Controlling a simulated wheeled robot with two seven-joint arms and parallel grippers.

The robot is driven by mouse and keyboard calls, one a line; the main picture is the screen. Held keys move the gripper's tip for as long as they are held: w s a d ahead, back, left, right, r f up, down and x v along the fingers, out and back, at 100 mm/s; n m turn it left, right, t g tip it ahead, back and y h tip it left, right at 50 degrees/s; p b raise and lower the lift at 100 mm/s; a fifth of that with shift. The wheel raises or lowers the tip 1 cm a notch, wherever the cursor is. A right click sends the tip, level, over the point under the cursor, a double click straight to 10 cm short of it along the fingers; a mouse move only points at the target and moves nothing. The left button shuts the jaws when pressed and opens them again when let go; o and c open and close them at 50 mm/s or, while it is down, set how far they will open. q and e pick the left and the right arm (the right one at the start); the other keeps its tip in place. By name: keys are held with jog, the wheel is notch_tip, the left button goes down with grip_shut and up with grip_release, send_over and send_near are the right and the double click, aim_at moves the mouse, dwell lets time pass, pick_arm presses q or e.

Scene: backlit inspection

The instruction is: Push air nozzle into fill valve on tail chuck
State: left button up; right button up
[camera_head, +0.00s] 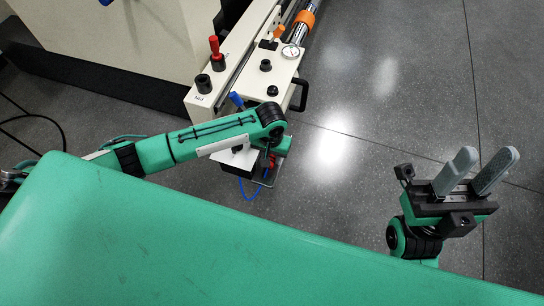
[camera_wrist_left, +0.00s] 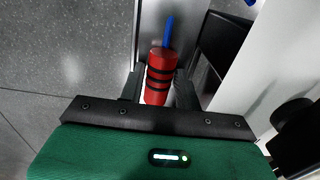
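The air nozzle (camera_wrist_left: 160,76), a red cylinder with black bands and a blue end, lies between the fingers of my left gripper (camera_wrist_left: 159,88). The fingers sit close along both sides and appear shut on it. In the head view, a little red of it (camera_head: 272,160) shows beside my left wrist, with a blue hose (camera_head: 251,196) looping below. My right gripper (camera_head: 478,172) is open, empty and pointing up over the floor. The shaft with orange bands (camera_head: 302,22) is at the top of the head view, apart from both grippers. I cannot clearly make out the fill valve.
The cream machine bench (camera_head: 231,84) carries a red-topped lever (camera_head: 215,48), black knobs and a round gauge (camera_head: 290,51). A black handle (camera_head: 301,95) juts out on the right. Grey floor at right is free.

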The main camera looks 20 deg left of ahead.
pick_arm(q)
jog(key=c, duration=0.6)
jog(key=shift+c, duration=0.3)
jog(key=shift+r, duration=0.1)
